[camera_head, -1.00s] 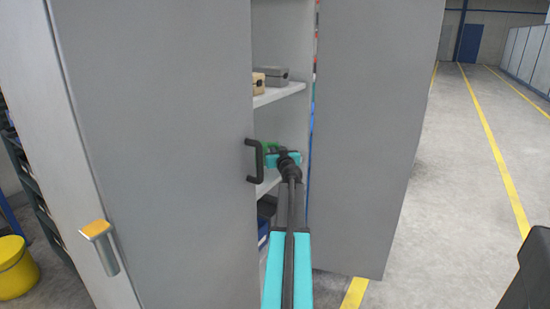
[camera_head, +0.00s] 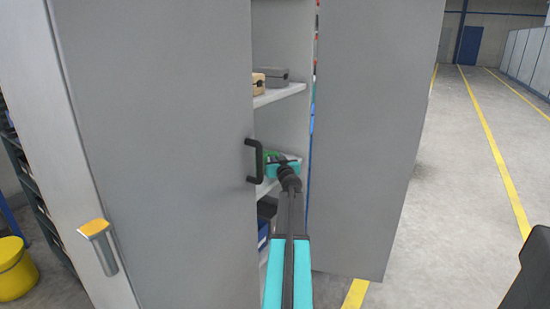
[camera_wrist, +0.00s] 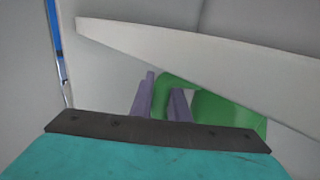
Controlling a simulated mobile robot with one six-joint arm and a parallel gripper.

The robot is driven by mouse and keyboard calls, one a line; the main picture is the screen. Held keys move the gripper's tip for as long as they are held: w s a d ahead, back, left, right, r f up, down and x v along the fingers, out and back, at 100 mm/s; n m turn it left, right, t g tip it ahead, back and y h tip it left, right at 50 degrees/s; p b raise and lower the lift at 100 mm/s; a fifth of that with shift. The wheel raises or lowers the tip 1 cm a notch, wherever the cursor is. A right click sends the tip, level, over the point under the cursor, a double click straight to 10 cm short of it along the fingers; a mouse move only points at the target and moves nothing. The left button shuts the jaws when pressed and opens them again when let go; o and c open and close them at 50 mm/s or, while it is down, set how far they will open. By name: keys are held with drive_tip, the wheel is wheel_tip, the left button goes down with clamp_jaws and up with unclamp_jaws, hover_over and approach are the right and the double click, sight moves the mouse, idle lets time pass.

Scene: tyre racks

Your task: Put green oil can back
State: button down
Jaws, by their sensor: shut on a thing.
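The green oil can (camera_wrist: 225,112) shows in the wrist view, with its handle between the two fingers of my gripper (camera_wrist: 163,98). My gripper is shut on it. In the head view only a small green part of the can (camera_head: 267,155) shows beside the black door handle. My gripper there is inside the open cabinet, just above the middle shelf (camera_head: 267,187). The cabinet door and my wrist hide most of the can. I cannot tell whether the can touches the shelf.
Grey cabinet doors stand on the left (camera_head: 170,150) and right (camera_head: 365,140), leaving a narrow opening. The upper shelf (camera_head: 280,95) holds a tan box (camera_head: 271,83) and a grey box (camera_head: 279,74). A blue bin (camera_head: 263,230) sits below. A pale shelf (camera_wrist: 200,50) crosses the wrist view.

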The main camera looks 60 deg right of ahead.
drive_tip(key=shift+f, duration=0.1)
drive_tip(key=c, duration=1.7)
unclamp_jaws()
drive_tip(key=shift+b+v, duration=0.85)
drive_tip(key=shift+v, duration=5.2)
